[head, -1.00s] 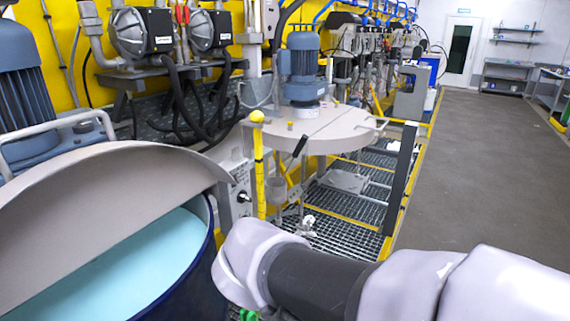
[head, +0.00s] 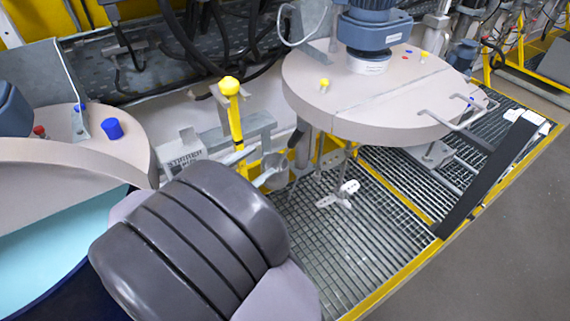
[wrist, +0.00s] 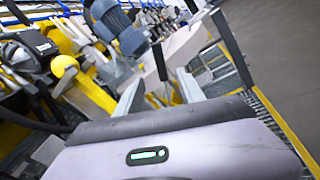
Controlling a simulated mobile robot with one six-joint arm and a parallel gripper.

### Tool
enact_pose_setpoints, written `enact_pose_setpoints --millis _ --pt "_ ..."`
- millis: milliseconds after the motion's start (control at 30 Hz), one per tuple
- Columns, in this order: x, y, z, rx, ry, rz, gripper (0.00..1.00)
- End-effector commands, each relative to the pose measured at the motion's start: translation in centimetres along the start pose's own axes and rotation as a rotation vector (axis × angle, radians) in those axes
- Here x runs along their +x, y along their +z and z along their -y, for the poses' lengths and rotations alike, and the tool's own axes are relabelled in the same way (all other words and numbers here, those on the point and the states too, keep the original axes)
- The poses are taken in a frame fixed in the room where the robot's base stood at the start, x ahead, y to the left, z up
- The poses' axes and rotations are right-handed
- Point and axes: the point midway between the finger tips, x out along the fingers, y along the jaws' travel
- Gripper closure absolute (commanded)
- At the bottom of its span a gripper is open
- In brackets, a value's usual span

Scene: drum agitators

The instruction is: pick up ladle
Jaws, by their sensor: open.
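A dark, slim handle (head: 302,146) stands upright beside the drum lid, right of the yellow-topped post; it looks like the ladle's handle, though I cannot make out a bowl. In the wrist view the dark handle (wrist: 160,61) shows just beyond the fingertips, roughly between them. In the head view my gripper (head: 257,162) is partly hidden behind my dark wrist, close to the post and left of the handle.
A yellow-topped post (head: 230,88) stands very close to my gripper. A round beige lid (head: 350,105) with a blue motor (head: 375,28) is behind and right. An open drum of light blue liquid (head: 60,235) is at left. Metal grating (head: 350,245) lies below.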

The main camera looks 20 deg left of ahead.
Motion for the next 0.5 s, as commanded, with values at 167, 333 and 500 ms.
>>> enact_pose_setpoints --millis 167,333,500 --pt "5.3 -0.4 0.4 0.002 -0.005 0.002 0.54" --pt "7.8 -0.2 0.2 0.001 -0.003 0.0 0.54" --pt "10.9 -0.2 0.2 0.003 -0.005 0.001 0.54"
